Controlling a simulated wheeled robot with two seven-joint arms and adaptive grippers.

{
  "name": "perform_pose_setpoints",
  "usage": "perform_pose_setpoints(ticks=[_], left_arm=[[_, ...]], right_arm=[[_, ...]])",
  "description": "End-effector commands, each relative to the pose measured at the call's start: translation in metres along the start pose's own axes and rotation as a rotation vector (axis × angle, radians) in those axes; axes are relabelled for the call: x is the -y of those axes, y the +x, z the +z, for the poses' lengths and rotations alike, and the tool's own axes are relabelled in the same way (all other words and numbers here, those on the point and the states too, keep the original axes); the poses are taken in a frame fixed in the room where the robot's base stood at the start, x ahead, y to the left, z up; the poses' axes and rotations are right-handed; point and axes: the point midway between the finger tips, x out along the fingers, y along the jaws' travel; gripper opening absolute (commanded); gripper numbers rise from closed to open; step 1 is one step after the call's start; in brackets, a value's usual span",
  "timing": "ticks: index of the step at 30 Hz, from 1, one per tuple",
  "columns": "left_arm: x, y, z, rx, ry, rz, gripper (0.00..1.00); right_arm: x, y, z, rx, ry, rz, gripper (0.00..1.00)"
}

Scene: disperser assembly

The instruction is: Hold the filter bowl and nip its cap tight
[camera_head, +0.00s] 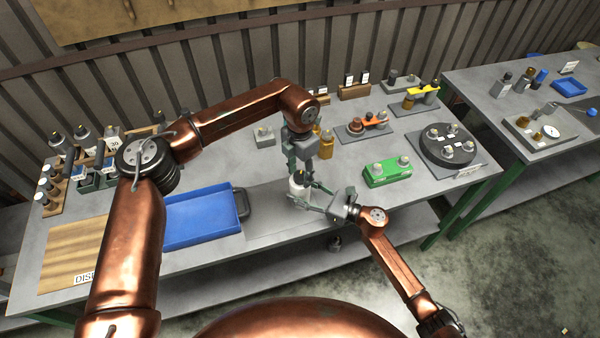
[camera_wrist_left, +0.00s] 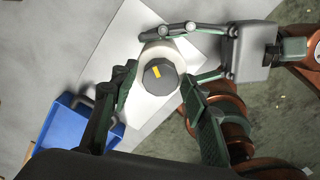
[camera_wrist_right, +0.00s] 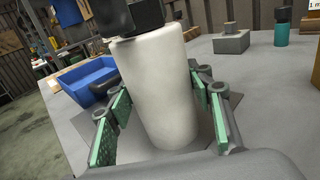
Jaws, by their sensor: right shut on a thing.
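The white filter bowl (camera_wrist_right: 158,95) stands upright between the fingers of my right gripper (camera_wrist_right: 165,110), which is shut on it. In the head view the bowl (camera_head: 298,186) is small and partly hidden by both grippers. Its dark grey cap (camera_wrist_left: 160,76), with a yellow mark on top, sits on the bowl in the left wrist view. My left gripper (camera_wrist_left: 160,88) points down over the cap from above. Its fingers are open, one on each side of the cap, with a gap showing. In the head view my right gripper (camera_head: 318,194) reaches in from the right.
A blue tray (camera_head: 203,220) lies left of the bowl. A green block fixture (camera_head: 387,172) and a round dark fixture (camera_head: 447,148) stand to the right. An amber bottle (camera_head: 326,145) and a grey block (camera_head: 264,137) stand behind. The table's front edge is close.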

Motion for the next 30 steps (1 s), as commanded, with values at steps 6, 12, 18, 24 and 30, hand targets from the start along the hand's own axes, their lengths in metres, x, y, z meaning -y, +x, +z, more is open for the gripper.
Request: perform_pose_setpoints(ticks=[6,12,18,24,30], left_arm=[[0.000,0.001,0.000,-0.001,0.000,-0.001,0.48],[0.000,-0.005,0.000,0.000,-0.001,0.000,0.48],[-0.001,-0.038,0.001,0.002,-0.001,0.002,0.48],[-0.001,-0.080,0.001,0.001,-0.001,0.002,0.48],[-0.001,-0.109,0.001,0.001,-0.001,0.000,0.48]], right_arm=[[0.000,0.000,0.000,0.000,0.001,0.000,0.07],[0.000,0.000,0.000,0.000,0.001,0.000,0.07],[0.000,0.000,0.000,0.000,0.001,0.000,0.07],[0.000,0.000,0.000,0.000,0.001,0.000,0.07],[0.000,0.000,0.000,0.000,0.001,0.000,0.07]])
